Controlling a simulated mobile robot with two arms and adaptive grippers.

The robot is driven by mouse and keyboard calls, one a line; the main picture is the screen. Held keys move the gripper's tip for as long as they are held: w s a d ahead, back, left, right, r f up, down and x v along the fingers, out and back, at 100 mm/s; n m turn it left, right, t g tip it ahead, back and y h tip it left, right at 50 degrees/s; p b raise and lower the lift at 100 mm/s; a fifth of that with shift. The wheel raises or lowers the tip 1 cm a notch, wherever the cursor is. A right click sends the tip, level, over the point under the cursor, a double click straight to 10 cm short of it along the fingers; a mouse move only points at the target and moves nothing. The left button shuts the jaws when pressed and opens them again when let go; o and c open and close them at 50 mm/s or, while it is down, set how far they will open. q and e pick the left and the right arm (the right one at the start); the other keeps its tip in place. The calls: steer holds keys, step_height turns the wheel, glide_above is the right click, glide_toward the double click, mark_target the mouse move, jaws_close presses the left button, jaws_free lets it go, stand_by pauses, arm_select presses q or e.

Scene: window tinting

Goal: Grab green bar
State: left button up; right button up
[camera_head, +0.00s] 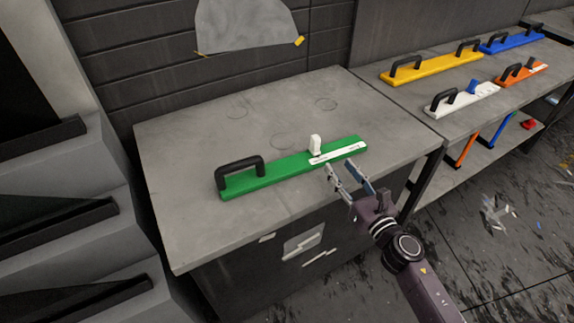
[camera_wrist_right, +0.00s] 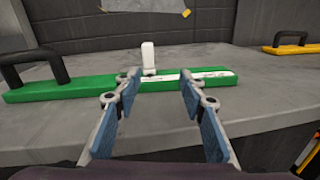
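The green bar (camera_head: 285,170) lies on the grey cabinet top, with a black handle (camera_head: 240,172) at its left end, a white upright piece (camera_head: 315,144) and a white label strip towards its right end. My right gripper (camera_head: 343,171) is open and empty at the near side of the bar's right part, close to the cabinet's front edge. In the right wrist view the bar (camera_wrist_right: 85,88) runs across beyond the open fingers (camera_wrist_right: 155,82), and nothing is between them. My left gripper is not in view.
The cabinet top (camera_head: 190,140) is otherwise clear. A second table (camera_head: 400,100) at the right holds yellow (camera_head: 435,67), white (camera_head: 465,98), orange (camera_head: 522,73) and blue (camera_head: 512,42) bars. A lower shelf holds more items. A grey sheet (camera_head: 245,25) hangs on the wall.

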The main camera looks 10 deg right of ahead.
mark_target(317, 149)
steer(key=shift+w+a+f+n+y, duration=0.15)
steer(key=shift+a+n+y, duration=0.2)
steer(key=shift+n, duration=0.45)
steer(key=shift+w+a, duration=0.15)
steer(key=shift+p+x, duration=0.35)
steer(key=shift+x, duration=0.85)
steer(key=x, duration=0.3)
steer(key=a+p+x, duration=0.1)
steer(key=x, duration=0.1)
steer(key=shift+f, duration=0.25)
steer(key=shift+d, duration=0.1)
jaws_close()
steer(key=shift+r, duration=0.2)
